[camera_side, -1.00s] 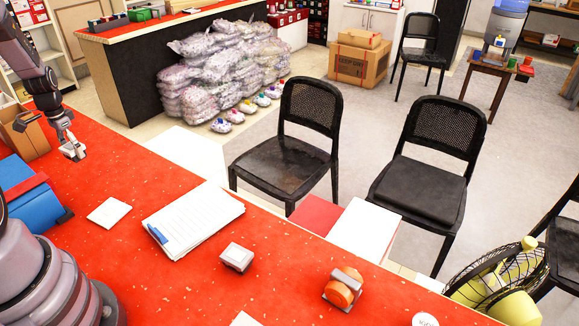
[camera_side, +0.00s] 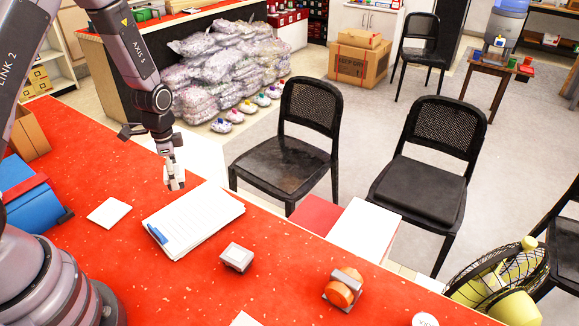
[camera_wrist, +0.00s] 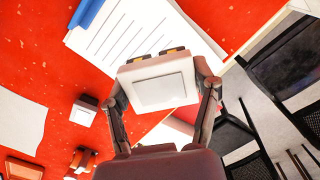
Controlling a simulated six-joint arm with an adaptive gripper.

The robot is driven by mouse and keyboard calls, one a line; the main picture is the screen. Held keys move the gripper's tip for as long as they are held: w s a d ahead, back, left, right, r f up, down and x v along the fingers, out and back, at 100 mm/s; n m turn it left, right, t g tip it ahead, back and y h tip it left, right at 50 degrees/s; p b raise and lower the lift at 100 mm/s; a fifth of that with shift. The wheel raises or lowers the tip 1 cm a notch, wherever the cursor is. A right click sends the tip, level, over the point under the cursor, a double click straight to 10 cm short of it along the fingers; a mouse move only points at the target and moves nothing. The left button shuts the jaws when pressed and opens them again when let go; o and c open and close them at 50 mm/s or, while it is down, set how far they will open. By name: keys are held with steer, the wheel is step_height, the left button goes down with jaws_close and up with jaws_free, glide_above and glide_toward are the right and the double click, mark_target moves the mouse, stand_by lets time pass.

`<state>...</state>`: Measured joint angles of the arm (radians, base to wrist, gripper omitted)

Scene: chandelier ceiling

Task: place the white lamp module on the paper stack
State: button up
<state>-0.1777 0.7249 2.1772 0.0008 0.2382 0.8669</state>
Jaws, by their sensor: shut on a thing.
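The white lamp module (camera_wrist: 160,84) is a square white block with a flat panel face. It sits between the two fingers of my gripper (camera_wrist: 161,95) in the wrist view. In the side view my gripper (camera_side: 172,168) is shut on the module (camera_side: 175,180), pointing down near the far edge of the paper stack (camera_side: 197,224). The stack is white, lined, with a blue clip at its near-left corner, and lies on the red counter. In the wrist view the stack (camera_wrist: 125,35) shows beyond the module, which hides part of it. The module's height above the counter is unclear.
On the red counter (camera_side: 285,285) are a small grey-white block (camera_side: 237,258), an orange and grey device (camera_side: 343,288), a white square sheet (camera_side: 109,212) and a blue box (camera_side: 27,190). Black chairs (camera_side: 287,165) stand beyond the counter edge.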

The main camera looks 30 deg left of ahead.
mark_target(193, 214)
steer(key=d, duration=0.1)
steer(key=d+m, duration=0.1)
steer(key=d, duration=0.1)
steer(key=shift+s+f, duration=0.1)
steer(key=shift+f, duration=0.25)
step_height(193, 214, down, 8)
steer(key=shift+d+r, duration=0.15)
steer(key=shift+r, duration=0.05)
steer(key=shift+f, duration=0.1)
steer(key=o, duration=1.1)
steer(key=shift+o, duration=0.2)
